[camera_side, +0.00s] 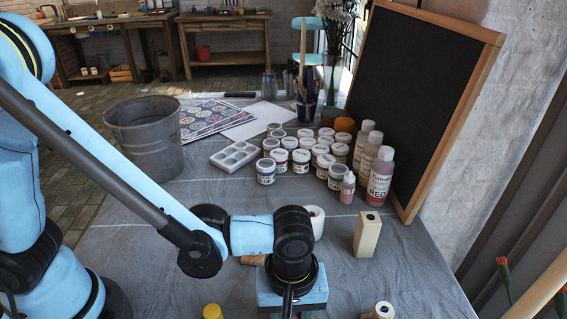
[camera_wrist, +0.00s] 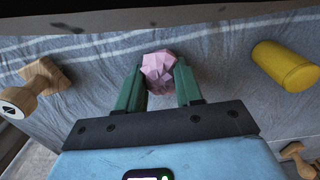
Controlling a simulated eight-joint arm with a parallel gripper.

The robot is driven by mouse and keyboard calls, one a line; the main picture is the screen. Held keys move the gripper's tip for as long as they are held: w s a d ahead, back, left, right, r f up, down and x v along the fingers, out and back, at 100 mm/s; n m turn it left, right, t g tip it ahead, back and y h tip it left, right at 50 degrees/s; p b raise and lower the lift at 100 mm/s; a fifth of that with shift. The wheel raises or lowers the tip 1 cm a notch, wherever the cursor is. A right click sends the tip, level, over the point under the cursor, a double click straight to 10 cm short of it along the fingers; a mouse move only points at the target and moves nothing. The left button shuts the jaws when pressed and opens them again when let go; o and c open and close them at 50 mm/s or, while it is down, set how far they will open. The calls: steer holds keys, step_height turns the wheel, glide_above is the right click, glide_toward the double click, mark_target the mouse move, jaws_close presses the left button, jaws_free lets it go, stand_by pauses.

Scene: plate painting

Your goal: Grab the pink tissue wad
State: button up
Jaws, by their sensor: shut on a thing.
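The pink tissue wad (camera_wrist: 159,70) is a crumpled, faceted pale pink ball. In the wrist view it sits between the two green fingers of my gripper (camera_wrist: 160,86), which are shut on it. The grey striped cloth shows behind it; I cannot tell whether the wad touches the cloth. In the side view my gripper (camera_side: 291,308) is at the bottom edge, mostly cut off, and the wad is hidden there.
In the side view, a wooden block (camera_side: 367,236), a white roll (camera_side: 312,222), paint jars (camera_side: 300,160), bottles (camera_side: 380,178) and a metal bucket (camera_side: 147,140) stand on the grey cloth (camera_side: 200,240).

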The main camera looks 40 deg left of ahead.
jaws_close()
